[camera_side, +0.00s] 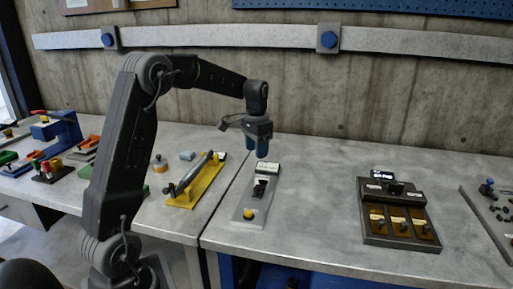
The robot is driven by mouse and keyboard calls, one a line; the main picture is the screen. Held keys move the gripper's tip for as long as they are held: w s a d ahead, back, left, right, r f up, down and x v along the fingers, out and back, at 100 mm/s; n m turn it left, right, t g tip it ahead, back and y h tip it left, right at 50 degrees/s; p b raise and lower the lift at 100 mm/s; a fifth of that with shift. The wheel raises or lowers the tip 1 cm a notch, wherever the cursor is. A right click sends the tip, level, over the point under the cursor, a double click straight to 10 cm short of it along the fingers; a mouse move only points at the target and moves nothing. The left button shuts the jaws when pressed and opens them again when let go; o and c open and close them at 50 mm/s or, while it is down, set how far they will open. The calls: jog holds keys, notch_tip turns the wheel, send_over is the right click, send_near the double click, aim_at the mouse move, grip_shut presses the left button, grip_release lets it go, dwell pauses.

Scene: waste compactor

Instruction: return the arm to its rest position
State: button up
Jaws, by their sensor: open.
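My gripper (258,152) hangs from my arm near the middle of the picture, fingers pointing down. It is open and nothing shows between its fingers. It is above the back end of a small grey device (252,212) with a pale display, a black part and a yellow knob. It appears to be apart from the device. My arm rises from the lower left, bends at the top and reaches to the right.
A yellow fixture (199,187) with a dark lever stands left of the grey device. A dark box with brown panels (401,217) is on the right. Coloured parts and a blue vise (62,128) are at far left. Bare bench (325,200) lies between the device and box.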

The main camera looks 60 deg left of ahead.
jog(key=shift+r, duration=0.15)
jog(key=s+d+r+t, duration=0.1)
jog(key=s+d+r, duration=0.4)
jog(key=d, duration=0.4)
jog(key=s+d+t, duration=0.4)
jog(key=s+d, duration=1)
jog(key=s, duration=0.3)
jog(key=shift+d+t, duration=0.15)
jog(key=shift+t, duration=0.15)
